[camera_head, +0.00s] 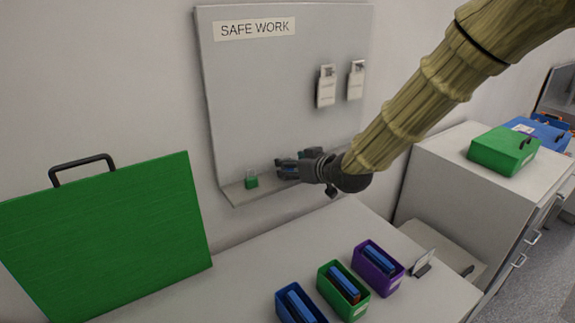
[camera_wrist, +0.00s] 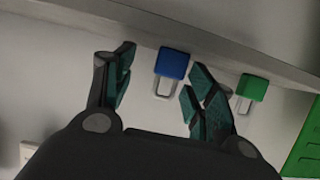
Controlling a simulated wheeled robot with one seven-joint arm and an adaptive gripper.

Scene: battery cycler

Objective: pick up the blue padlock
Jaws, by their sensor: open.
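The blue padlock (camera_wrist: 172,66) shows in the wrist view between the tips of my gripper (camera_wrist: 157,82), with its shackle pointing down in the picture. Both fingers are apart and no contact with the padlock is visible. In the head view, my gripper (camera_head: 293,167) is at the ledge of the grey board, and a little blue shows between the fingers; the rest of the blue padlock is hidden there. A green padlock (camera_head: 251,182) stands on the ledge left of my gripper. It also shows right of the fingers in the wrist view (camera_wrist: 251,88).
The grey "SAFE WORK" board (camera_head: 260,95) has a ledge (camera_head: 238,191) and two hanging tags (camera_head: 326,86). Below is a table (camera_head: 225,298) with blue, green (camera_head: 322,283) and purple bins. A large green case (camera_head: 110,235) stands at left. A cabinet (camera_head: 455,170) is at right.

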